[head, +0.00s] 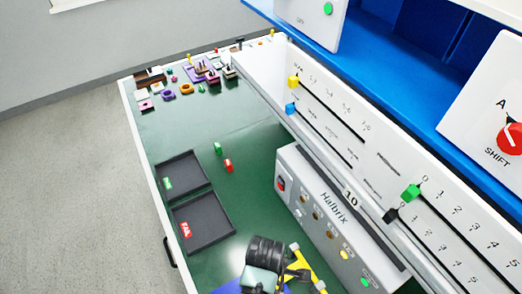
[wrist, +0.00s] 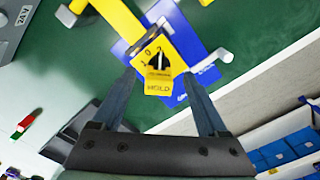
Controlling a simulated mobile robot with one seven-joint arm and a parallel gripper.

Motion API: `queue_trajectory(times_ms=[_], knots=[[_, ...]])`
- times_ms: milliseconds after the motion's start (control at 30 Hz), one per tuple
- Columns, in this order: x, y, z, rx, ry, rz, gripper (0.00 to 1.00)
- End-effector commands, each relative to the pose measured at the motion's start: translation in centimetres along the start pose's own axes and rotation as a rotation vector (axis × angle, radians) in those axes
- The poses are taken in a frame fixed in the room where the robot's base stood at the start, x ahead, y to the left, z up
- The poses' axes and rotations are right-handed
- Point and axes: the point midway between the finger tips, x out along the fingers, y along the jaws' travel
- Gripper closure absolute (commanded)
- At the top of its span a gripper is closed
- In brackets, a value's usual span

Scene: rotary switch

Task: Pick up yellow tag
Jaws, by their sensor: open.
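A small yellow tag (wrist: 158,88) marked "HOLD" shows in the wrist view, at the lower edge of a yellow switch face (wrist: 150,61) with the marks 1, 0, 2 and a black knob. My gripper (wrist: 161,74) is open. Its two dark fingers stand left and right of the switch face and tag in the picture, with nothing held between them. I cannot tell how far the fingertips are from the tag in depth. In the head view the dark end of my arm hides the tag and switch face.
A blue base (wrist: 203,50) and a yellow bar (wrist: 119,18) stand by the switch. The grey Halbrix box (head: 330,215) is right of my arm. Two dark trays (head: 205,222) and small red and green blocks (head: 228,165) lie on the green table (head: 245,190).

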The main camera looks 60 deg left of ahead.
Motion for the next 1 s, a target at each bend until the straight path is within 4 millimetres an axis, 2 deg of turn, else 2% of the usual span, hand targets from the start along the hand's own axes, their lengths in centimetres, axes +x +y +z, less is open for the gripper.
queue_trajectory(times_ms=[100,367,767,800,1000], knots=[[0.91,-0.01,0.0,0.001,0.0,0.0,0.24],[1.07,0.05,-0.01,0.001,0.001,0.002,0.26],[1.04,0.04,-0.01,0.001,0.001,0.002,0.98],[1.04,0.04,-0.01,0.001,0.001,0.002,1.0],[1.04,0.04,-0.01,0.001,0.001,0.002,1.0]])
